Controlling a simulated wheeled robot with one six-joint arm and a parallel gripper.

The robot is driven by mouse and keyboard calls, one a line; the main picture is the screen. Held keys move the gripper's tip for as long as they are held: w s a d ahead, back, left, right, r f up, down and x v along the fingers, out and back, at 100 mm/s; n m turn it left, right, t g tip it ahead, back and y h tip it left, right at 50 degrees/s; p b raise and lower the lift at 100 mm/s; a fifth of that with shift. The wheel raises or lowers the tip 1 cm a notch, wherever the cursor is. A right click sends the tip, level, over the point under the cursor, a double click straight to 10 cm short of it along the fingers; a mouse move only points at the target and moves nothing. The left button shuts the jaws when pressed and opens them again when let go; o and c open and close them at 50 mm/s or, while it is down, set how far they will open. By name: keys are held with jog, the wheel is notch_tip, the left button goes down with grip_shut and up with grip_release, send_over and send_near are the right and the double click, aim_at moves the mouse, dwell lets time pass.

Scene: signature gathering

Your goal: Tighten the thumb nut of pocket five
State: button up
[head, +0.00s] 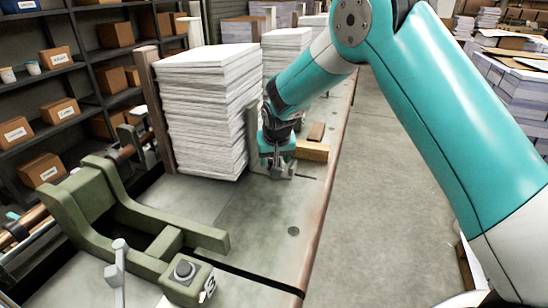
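My gripper (279,171) points down at the bench, just right of a tall paper stack (208,115). It is small in the picture, and I cannot tell whether its fingers are open or shut, or what is between them. No thumb nut or label for pocket five can be made out near it. That block is well apart from my gripper.
A green cast frame (90,200) with arms stands at the front left of the bench (255,215). A wooden block (312,151) lies right of my gripper. Shelves with boxes (60,110) line the left. The floor (385,220) right of the bench is clear.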

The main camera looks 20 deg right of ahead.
dwell(0.3)
jog(key=d+b+v, duration=0.1)
jog(key=b+v, duration=0.1)
jog(key=v, duration=1.5)
jog(key=shift+a+r+b, duration=0.2)
jog(key=shift+a+b, duration=0.2)
jog(key=shift+a, duration=0.05)
jog(key=s+a+n+g+y, duration=0.1)
jog(key=s+n, duration=0.2)
jog(key=s, duration=0.8)
jog(key=s+a+f+n+g+y, duration=0.1)
jog(key=s+n+g+y, duration=0.1)
jog(key=s, duration=0.8)
jog(key=s+a+n+g+y, duration=0.1)
jog(key=s+n, duration=0.2)
jog(key=s, duration=0.8)
jog(key=shift+s+a+f+n+g+y, duration=0.3)
jog(key=shift+s+a+f+y, duration=0.1)
